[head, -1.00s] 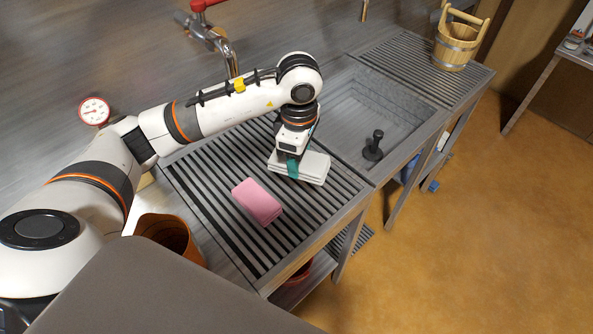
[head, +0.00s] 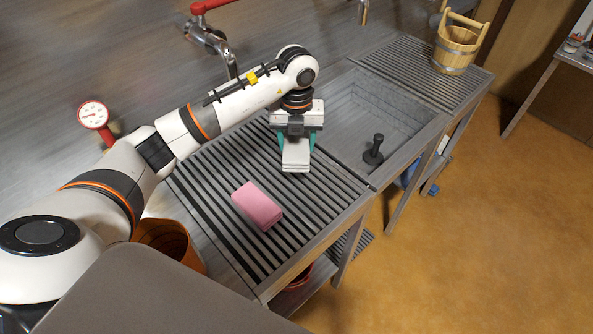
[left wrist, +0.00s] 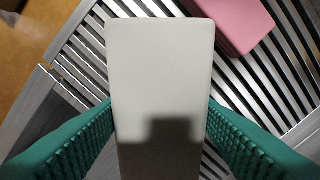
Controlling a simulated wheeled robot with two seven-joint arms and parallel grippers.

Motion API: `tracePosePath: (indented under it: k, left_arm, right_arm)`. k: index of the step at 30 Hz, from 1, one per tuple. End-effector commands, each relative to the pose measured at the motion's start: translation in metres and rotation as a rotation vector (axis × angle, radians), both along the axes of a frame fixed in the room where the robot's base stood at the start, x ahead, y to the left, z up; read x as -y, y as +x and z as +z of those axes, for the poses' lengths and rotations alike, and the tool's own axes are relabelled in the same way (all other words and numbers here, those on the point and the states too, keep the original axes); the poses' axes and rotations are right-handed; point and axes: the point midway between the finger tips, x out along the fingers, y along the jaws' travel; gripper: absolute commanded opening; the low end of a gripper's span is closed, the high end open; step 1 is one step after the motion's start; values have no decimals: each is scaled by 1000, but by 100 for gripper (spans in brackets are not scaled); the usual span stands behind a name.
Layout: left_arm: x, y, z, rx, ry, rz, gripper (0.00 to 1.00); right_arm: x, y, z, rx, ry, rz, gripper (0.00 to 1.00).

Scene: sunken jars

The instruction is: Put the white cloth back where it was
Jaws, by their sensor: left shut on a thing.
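The white cloth (head: 296,156) is a folded pale block over the slatted drainboard, close to the sink's left edge. My left gripper (head: 296,143) is shut on it, with a green finger on each side. In the left wrist view the cloth (left wrist: 160,75) fills the middle between the two green fingers (left wrist: 160,130), and a shadow lies across its lower part. I cannot tell whether the cloth touches the slats. A pink folded cloth (head: 257,206) lies on the drainboard in front and to the left; it also shows in the left wrist view (left wrist: 232,22). My right gripper is not in view.
The sink basin (head: 400,104) with a black plug (head: 374,150) is right of my gripper. A wooden bucket (head: 457,46) stands on the far drainboard. A tap (head: 213,42) and a gauge (head: 93,115) are at the wall. The drainboard slats (head: 221,172) around the pink cloth are bare.

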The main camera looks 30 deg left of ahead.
Motion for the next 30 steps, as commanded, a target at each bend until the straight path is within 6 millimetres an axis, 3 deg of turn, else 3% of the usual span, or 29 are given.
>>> tracePosePath:
  k: [6,18,30]
  left_arm:
    - [0,-2,-40,-6,1,2,38]
    - [0,-1,-83,-4,0,0,38]
    - [0,-1,-93,0,1,-2,38]
  right_arm:
    - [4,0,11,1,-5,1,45]
    - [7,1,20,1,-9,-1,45]
    - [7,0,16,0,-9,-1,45]
